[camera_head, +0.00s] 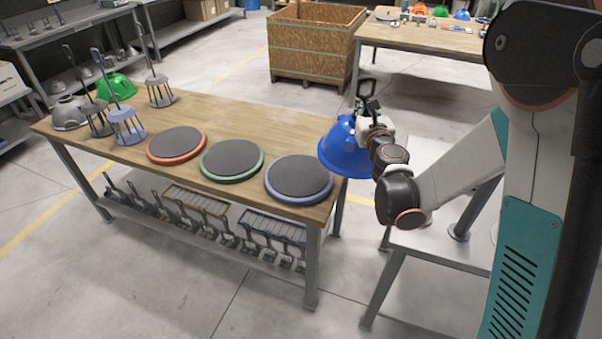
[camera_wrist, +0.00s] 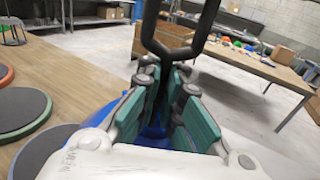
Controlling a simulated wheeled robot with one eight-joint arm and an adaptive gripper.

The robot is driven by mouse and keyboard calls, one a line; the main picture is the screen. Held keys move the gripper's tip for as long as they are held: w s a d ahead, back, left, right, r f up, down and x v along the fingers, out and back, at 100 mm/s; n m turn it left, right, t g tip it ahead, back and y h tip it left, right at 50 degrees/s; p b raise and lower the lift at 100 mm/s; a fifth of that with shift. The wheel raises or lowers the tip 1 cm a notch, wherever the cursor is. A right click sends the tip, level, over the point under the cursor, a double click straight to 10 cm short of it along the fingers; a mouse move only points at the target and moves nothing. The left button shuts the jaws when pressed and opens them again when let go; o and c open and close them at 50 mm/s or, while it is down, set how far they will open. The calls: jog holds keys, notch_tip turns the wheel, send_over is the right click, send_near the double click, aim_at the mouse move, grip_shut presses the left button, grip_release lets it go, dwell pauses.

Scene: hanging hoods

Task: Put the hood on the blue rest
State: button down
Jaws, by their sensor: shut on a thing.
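A blue dome-shaped hood (camera_head: 343,152) hangs from my gripper (camera_head: 368,112) beside the right end of the wooden table. Its black loop handle (camera_head: 367,86) sticks up above the jaws, and shows large in the wrist view (camera_wrist: 146,38). My gripper (camera_wrist: 160,100) is shut on the hood's stem below the loop; the exact contact is partly hidden. The blue rest (camera_head: 298,178), a dark round pad with a blue-grey rim, lies on the table just left of the hood. The hood's lower edge overlaps the table corner in the picture; I cannot tell the gap.
A green-rimmed rest (camera_head: 232,160) and a red-rimmed rest (camera_head: 176,144) lie further left on the table (camera_head: 222,108). Wire-cage tools, a grey hood (camera_head: 68,112) and a green hood (camera_head: 117,86) are at the far left. A wooden crate (camera_head: 315,42) stands behind.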

jog(key=w+a+r+n+g+y+b, duration=0.1)
jog(key=w+a+r+n+y, duration=0.15)
jog(key=a, duration=0.65)
jog(key=w+a+r+n+g+y+b, duration=0.1)
jog(key=w+a+r+y, duration=0.15)
jog(key=a, duration=0.65)
notch_tip(320, 180, down, 20)
jog(key=w+b, duration=0.1)
jog(key=b, duration=0.5)
jog(key=shift+y, duration=0.4)
jog(key=c, duration=1.8)
grip_release()
jog(key=shift+r, duration=0.1)
jog(key=shift+s, duration=0.1)
